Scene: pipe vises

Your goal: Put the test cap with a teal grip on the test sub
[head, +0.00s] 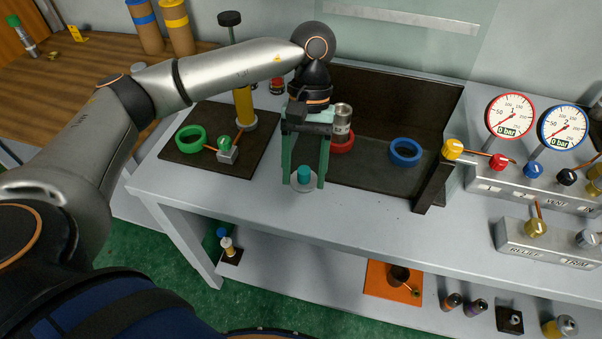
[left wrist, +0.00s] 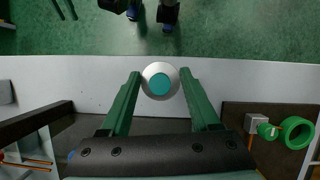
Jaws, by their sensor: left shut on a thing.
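The test cap has a teal grip (head: 304,174) on a pale metal disc and shows near the front edge of the bench in the head view. My left gripper (head: 305,184) points down with its green fingers on either side of the cap, shut on it. In the left wrist view, the cap (left wrist: 160,81) sits between the fingertips, teal side facing the camera. I cannot tell whether it touches the bench. A labelled metal cylinder (head: 342,122), possibly the test sub, stands upright at the red ring behind the gripper. The right gripper is not in view.
A dark tray (head: 375,181) with a raised back holds a blue ring (head: 405,152). A green ring (head: 190,138) and a small valve block (head: 228,154) lie on a dark mat at left. Gauges stand at right. The bench front between is clear.

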